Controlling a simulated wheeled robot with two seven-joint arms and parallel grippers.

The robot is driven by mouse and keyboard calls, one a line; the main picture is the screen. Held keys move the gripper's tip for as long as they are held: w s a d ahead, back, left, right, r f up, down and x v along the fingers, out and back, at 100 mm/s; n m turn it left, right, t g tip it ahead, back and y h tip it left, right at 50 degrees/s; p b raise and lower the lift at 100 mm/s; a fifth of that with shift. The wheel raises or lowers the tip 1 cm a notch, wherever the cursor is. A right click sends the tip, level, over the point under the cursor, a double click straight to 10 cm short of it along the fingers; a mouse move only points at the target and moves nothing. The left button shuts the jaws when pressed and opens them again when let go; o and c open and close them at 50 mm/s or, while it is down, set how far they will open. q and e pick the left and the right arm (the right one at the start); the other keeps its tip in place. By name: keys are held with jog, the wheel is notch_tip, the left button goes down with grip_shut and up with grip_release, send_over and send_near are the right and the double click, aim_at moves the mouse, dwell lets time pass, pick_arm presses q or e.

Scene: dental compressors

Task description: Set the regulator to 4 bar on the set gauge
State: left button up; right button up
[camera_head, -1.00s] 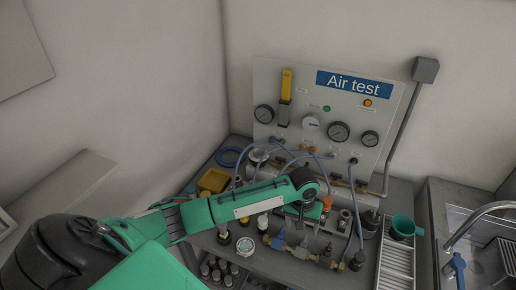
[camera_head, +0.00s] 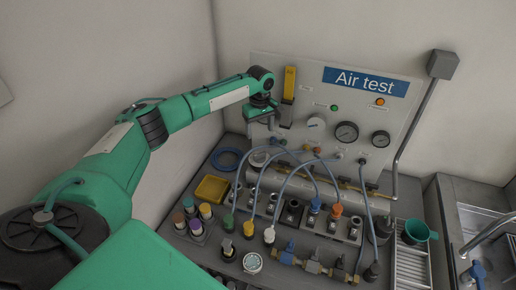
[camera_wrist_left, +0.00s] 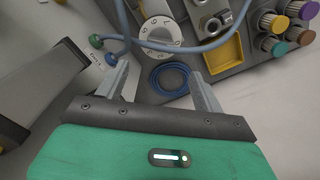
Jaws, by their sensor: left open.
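The Air test panel (camera_head: 312,92) stands at the back of the bench. My right gripper is out of view.
Blue hoses (camera_head: 300,170) loop in front of the panel to fittings on the bench. A green cup (camera_head: 416,232) and a sink are at the right.

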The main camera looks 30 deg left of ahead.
pick_arm(q)
jog(key=p, duration=0.2)
send_over(260, 156)
jog(key=a, duration=0.1)
jog(key=f, duration=0.6)
jog(key=shift+w, duration=0.3)
notch_tip(260, 156, down, 4)
jog(key=shift+f+p, duration=0.1)
jog(key=shift+p, duration=0.2)
jog(key=shift+f, duration=0.75)
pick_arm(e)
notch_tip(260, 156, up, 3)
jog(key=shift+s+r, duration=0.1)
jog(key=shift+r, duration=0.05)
pick_arm(q)
jog(key=c, duration=1)
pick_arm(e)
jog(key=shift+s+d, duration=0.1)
